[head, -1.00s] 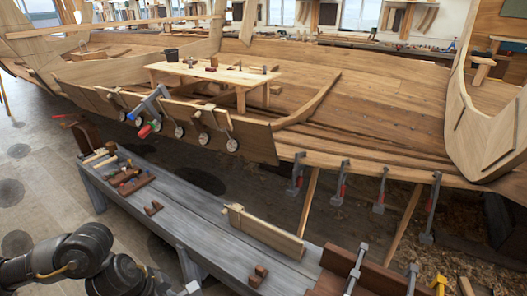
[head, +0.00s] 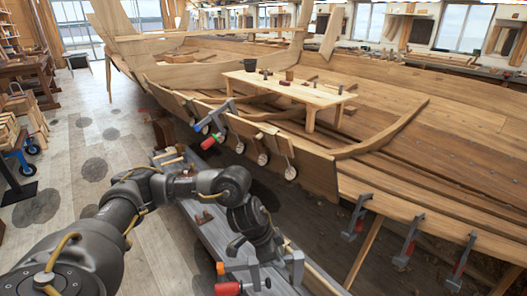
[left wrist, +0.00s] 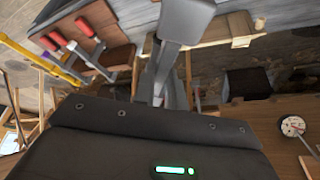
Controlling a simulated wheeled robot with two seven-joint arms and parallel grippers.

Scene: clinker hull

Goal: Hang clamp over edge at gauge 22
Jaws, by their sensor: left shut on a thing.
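My left gripper (head: 264,272) is low in the middle of the head view, over the grey bench, shut on a grey clamp (head: 240,265) with an orange tip and a red handle. In the left wrist view the clamp's grey bar (left wrist: 180,25) rises from the gripper body (left wrist: 150,110); the fingertips are hidden. Several round dials (head: 263,159) hang along the hull's plank edge; their numbers are too small to read. A dial (left wrist: 293,126) also shows at the right of the left wrist view. A blue clamp with a red handle (head: 210,143) sits at that edge. My right gripper is not in view.
Several grey clamps (head: 408,240) hang from the lower plank edge at the right. The grey bench (head: 210,228) runs beside the hull under my arm.

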